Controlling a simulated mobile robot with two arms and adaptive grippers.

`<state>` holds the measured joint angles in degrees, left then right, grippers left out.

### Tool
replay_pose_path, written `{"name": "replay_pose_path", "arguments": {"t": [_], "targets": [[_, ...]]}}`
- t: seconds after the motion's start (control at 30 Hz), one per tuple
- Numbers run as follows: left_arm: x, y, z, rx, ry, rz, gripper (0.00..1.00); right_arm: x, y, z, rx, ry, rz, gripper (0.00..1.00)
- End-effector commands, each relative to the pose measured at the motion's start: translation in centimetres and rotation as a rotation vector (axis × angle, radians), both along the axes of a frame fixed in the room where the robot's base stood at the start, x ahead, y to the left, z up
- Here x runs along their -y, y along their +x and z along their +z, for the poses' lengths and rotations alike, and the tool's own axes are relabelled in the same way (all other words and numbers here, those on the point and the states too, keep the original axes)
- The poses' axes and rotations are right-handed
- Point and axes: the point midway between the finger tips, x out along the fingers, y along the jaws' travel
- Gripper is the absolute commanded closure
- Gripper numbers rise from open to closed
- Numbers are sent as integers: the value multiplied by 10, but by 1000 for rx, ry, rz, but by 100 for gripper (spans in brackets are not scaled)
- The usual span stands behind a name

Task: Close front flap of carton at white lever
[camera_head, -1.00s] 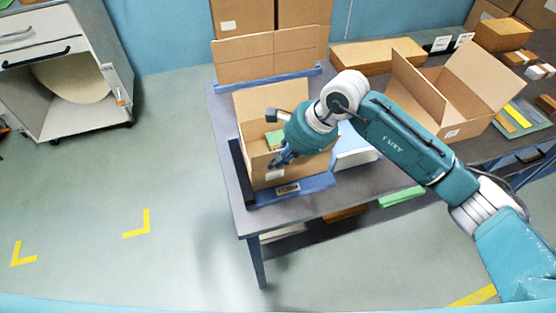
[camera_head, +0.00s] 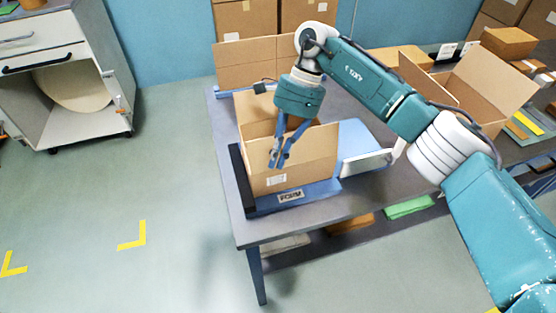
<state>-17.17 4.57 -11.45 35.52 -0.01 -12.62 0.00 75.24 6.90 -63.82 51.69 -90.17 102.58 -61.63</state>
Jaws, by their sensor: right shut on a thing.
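The open carton (camera_head: 302,165) stands in the blue form (camera_head: 290,197) on the near left part of the table. Its front flap stands up above the front wall, and a small white label shows on the front. My right gripper (camera_head: 276,160) comes down from above, with its blue fingers at the front flap, shut on it. Its fingers and wrist hide part of the carton's inside. The white lever (camera_head: 367,163) lies just right of the carton, beside a blue plate. My left gripper is out of view.
Another open carton (camera_head: 470,85) stands at the right of the table (camera_head: 300,229). Flat cardboard (camera_head: 243,60) stands behind the form. A grey cabinet (camera_head: 55,75) is at the left, with free floor before it.

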Motion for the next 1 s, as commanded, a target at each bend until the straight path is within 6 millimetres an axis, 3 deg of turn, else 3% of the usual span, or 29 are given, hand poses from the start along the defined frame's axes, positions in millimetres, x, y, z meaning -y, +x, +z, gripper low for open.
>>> {"name": "replay_pose_path", "arguments": {"t": [0.57, 0.6, 0.67, 1.0], "targets": [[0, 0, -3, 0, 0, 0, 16, 0, 1, 1, -21, -7, 1, 100], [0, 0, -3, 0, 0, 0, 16, 0, 1, 0, -21, -7, 1, 86], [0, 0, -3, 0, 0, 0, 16, 0, 1, 0, -21, -7, 1, 74], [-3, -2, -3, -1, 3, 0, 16, 0, 2, 2, -21, -7, -1, 73]]}}
